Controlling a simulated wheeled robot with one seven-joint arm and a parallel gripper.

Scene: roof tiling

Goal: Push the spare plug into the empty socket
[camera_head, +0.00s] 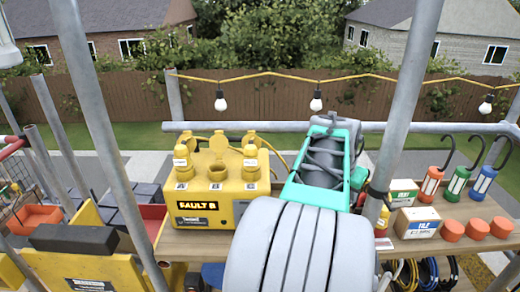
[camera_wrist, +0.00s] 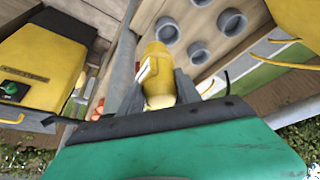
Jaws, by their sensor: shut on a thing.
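The yellow socket box (camera_head: 205,243) stands on the wooden bench left of my arm in the head view, with positions marked A, B and C and a lit "FAULT B" display. Yellow plugs stand at A (camera_head: 182,165) and C (camera_head: 251,162). The middle socket B (camera_head: 217,172) has no plug in it. In the wrist view my gripper (camera_wrist: 157,95) is shut on the spare plug (camera_wrist: 157,65), a yellow plug with a pale label, its far end pointing away from the green palm. My arm hides the gripper's fingers and the held plug in the head view.
Scaffold poles (camera_head: 405,100) rise beside my arm. The wrist view shows grey rings (camera_wrist: 198,52) on wood and a yellow-black case (camera_wrist: 45,60).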

